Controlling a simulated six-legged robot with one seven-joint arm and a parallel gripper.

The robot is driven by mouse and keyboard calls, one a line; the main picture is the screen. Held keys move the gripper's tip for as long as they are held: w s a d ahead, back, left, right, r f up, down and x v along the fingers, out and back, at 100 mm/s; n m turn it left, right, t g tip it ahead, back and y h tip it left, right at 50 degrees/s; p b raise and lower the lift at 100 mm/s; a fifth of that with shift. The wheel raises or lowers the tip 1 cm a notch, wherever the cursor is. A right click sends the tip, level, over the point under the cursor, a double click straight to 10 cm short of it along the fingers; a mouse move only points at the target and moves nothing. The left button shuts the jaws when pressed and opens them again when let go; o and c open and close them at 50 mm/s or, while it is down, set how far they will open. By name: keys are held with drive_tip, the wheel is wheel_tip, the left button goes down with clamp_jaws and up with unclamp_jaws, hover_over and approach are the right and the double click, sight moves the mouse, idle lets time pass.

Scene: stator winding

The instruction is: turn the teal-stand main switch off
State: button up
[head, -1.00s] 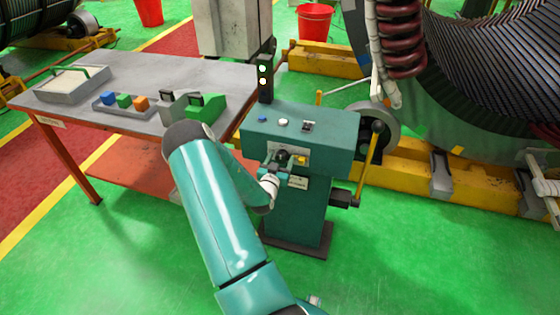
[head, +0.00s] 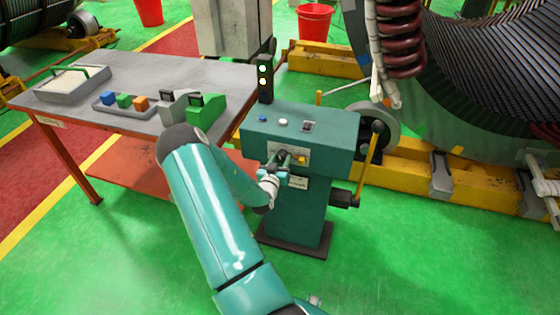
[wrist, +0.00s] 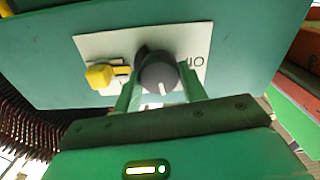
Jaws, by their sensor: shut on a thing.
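The teal stand (head: 300,125) stands right of the table, with a pale switch plate on its front face. In the wrist view, the main switch (wrist: 159,74) is a dark round knob on that plate (wrist: 100,48). Its white line points down in the picture, and marks show on the plate to its right. My gripper (wrist: 160,88) is shut on the knob, one green finger on each side. In the head view my gripper (head: 284,162) is at the stand's front, partly covering the knob.
A yellow lever or knob (wrist: 99,76) sits left of the switch on the plate. A signal light (head: 264,80) stands behind the stand. A yellow handle (head: 368,165) is at its right side. The table (head: 90,120) with trays is left.

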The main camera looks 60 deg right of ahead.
drive_tip(key=n, duration=0.4)
drive_tip(key=shift+a, duration=0.1)
drive_tip(key=n, duration=0.5)
drive_tip(key=shift+w+f, duration=0.1)
drive_tip(key=n, duration=0.3)
drive_tip(key=shift+n, duration=2.1)
drive_tip(key=o, duration=1)
drive_tip(key=shift+c, duration=0.2)
